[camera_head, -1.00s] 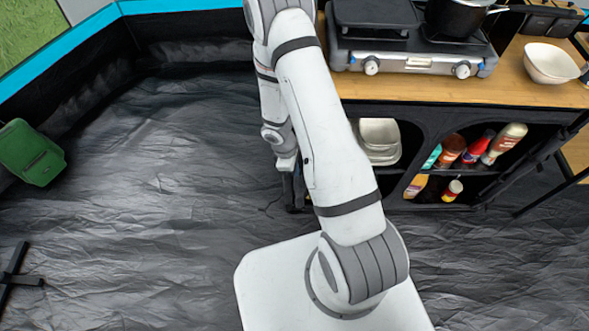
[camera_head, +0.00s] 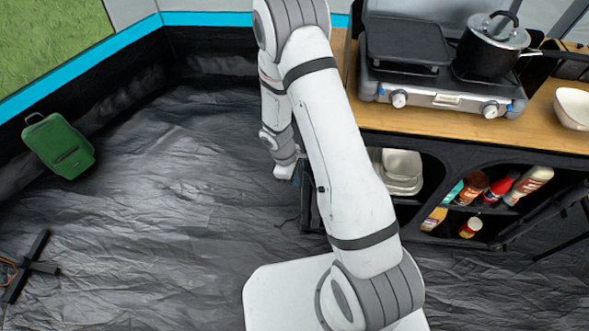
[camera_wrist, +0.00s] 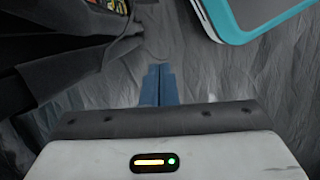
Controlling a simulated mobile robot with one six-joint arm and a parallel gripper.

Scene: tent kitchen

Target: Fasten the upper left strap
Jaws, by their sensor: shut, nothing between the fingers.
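My gripper (camera_wrist: 159,86) shows in the wrist view as two blue fingers pressed together, with nothing between them. It points down over the dark crinkled floor (camera_wrist: 215,80). In the head view the arm hides most of it, beside the left side of the kitchen stand (camera_head: 440,147). Dark fabric (camera_wrist: 50,55) of what looks like the stand fills the left of the wrist view, apart from the fingers. I cannot make out the upper left strap in either view.
A stove (camera_head: 445,97) and a lidded pot (camera_head: 490,50) stand on the wooden top. Bottles (camera_head: 528,184) and pale containers (camera_head: 402,165) are on the shelves. A black frame (camera_head: 30,268) is at lower left. Floor between is clear.

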